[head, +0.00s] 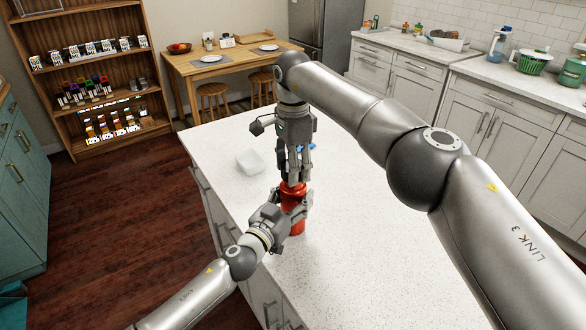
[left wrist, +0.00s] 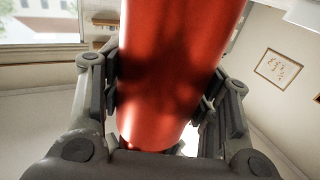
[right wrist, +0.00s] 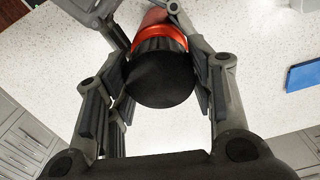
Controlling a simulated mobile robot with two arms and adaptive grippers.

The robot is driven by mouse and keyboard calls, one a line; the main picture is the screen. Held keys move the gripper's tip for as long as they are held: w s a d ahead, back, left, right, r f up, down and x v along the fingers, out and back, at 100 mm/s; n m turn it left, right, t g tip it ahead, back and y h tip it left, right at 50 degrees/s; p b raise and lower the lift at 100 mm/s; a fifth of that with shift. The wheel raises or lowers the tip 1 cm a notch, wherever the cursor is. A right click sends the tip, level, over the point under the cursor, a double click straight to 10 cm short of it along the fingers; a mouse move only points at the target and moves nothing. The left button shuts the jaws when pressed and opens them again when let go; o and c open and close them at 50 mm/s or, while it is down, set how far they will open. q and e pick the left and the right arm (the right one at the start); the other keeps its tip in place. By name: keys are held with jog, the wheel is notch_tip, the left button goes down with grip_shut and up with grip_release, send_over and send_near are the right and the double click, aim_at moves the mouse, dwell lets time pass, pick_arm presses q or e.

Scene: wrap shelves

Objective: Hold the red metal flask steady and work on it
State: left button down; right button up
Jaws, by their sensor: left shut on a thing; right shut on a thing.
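The red metal flask (head: 297,222) stands upright on the white speckled island top (head: 345,250). My left gripper (head: 290,208) is shut around the flask's body from the side; in the left wrist view the red body (left wrist: 175,75) fills the space between the fingers (left wrist: 172,105). My right gripper (head: 294,180) comes down from above and is shut on the flask's top. In the right wrist view its fingers (right wrist: 163,85) press on both sides of the black cap (right wrist: 160,78), with a red rim below it. The flask's top is mostly hidden in the head view.
A clear, whitish container (head: 251,162) sits on the island left of the flask. A blue flat object (right wrist: 302,77) lies on the island behind my right gripper. The island's front right is bare. A wooden shelf (head: 75,75) and a dining table (head: 215,68) stand farther back.

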jog(key=shift+r, duration=0.15)
jog(key=shift+r, duration=1.9)
pick_arm(q)
jog(key=shift+c, duration=2.1)
grip_release()
jog(key=shift+s, duration=0.1)
